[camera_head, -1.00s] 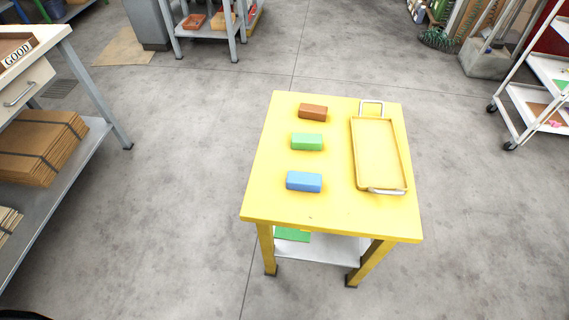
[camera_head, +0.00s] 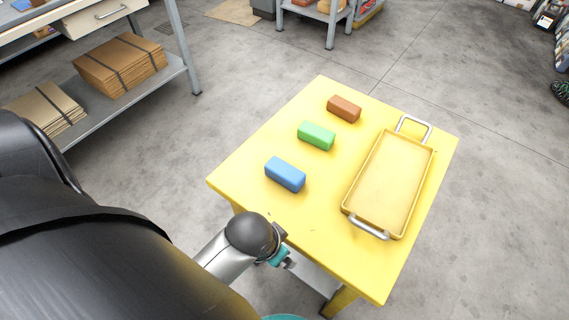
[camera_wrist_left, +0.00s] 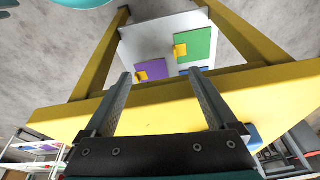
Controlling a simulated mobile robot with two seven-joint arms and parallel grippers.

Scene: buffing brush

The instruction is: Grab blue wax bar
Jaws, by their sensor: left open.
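The blue wax bar (camera_head: 285,174) lies on the yellow table (camera_head: 245,165), nearest its front left edge. A green bar (camera_head: 316,135) and a brown bar (camera_head: 344,109) lie behind it in a row. My left gripper (camera_head: 281,246) is at the table's front edge, in front of the blue bar and apart from it. In the left wrist view my left gripper (camera_wrist_left: 160,74) is open, with nothing between its fingers. A blue piece, probably the blue bar (camera_wrist_left: 254,137), shows there beyond the right finger, partly hidden. My right gripper is not in view.
A yellow tray (camera_head: 390,185) with metal handles sits on the right of the table. The table's lower shelf (camera_wrist_left: 150,45) holds green and purple pieces. A grey shelf unit (camera_head: 165,80) with cardboard stands at the left. Open floor surrounds the table.

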